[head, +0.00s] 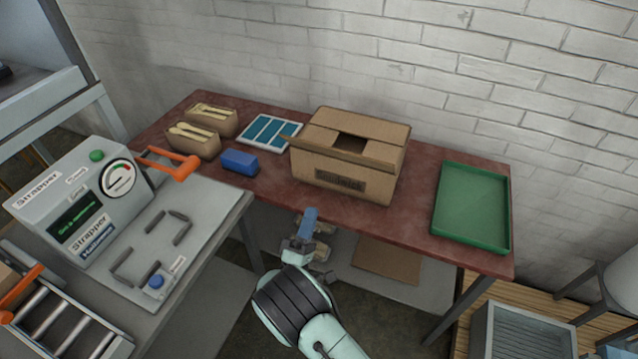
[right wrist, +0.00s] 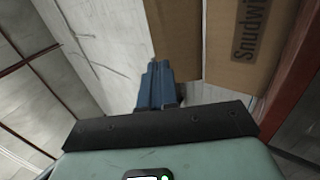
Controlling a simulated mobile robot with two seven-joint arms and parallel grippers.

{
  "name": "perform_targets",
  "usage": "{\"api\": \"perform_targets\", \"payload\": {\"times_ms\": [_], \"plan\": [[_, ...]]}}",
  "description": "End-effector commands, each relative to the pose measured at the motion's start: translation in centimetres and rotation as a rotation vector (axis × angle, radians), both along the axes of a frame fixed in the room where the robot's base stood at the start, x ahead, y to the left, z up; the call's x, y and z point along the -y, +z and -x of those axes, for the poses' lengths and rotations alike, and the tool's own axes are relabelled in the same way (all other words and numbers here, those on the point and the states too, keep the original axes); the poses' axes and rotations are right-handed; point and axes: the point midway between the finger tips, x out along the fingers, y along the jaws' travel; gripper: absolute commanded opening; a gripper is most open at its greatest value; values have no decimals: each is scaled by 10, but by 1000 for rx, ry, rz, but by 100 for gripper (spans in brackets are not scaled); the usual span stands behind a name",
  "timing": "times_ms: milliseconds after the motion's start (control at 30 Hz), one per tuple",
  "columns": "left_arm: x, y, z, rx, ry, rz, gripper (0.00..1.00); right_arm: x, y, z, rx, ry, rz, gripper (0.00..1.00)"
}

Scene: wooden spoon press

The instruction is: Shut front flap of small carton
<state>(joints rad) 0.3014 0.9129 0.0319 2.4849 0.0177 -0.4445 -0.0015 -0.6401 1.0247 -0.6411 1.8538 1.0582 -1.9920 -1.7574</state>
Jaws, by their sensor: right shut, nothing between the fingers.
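The small brown carton (head: 325,168) stands on the red table, its labelled face towards me. Its top has a dark gap (head: 350,143) between the flaps. In the right wrist view, the labelled carton wall (right wrist: 238,45) is at the right, and a plain brown panel (right wrist: 175,35), which looks like the front flap, adjoins it. I cannot tell its exact angle. My right gripper (head: 310,212) is in front of the carton, near the table's front edge in the picture. Its blue fingers (right wrist: 158,70) are shut and empty, and overlap the panel's lower end; contact cannot be told. My left gripper is out of view.
On the red table (head: 415,215) are a green tray (head: 438,205) at right, and a blue block (head: 239,162), a blue-and-white panel (head: 268,132) and spoon boxes (head: 193,145) at left. A strapper machine (head: 85,205) stands at front left. A brick wall is behind.

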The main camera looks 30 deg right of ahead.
Motion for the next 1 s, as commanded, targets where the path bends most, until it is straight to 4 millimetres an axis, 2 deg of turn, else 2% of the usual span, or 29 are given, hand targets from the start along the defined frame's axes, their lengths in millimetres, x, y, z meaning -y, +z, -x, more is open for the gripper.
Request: {"api": "perform_targets", "payload": {"times_ms": [167,600,800,1000], "plan": [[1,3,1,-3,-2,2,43,16,17,-11,3,-5,0,0],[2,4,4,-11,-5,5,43,69,70,-57,0,-2,-2,0],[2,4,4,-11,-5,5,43,81,82,-68,-2,-1,-1,0],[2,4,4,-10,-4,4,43,83,84,-70,-3,2,-1,0]]}}
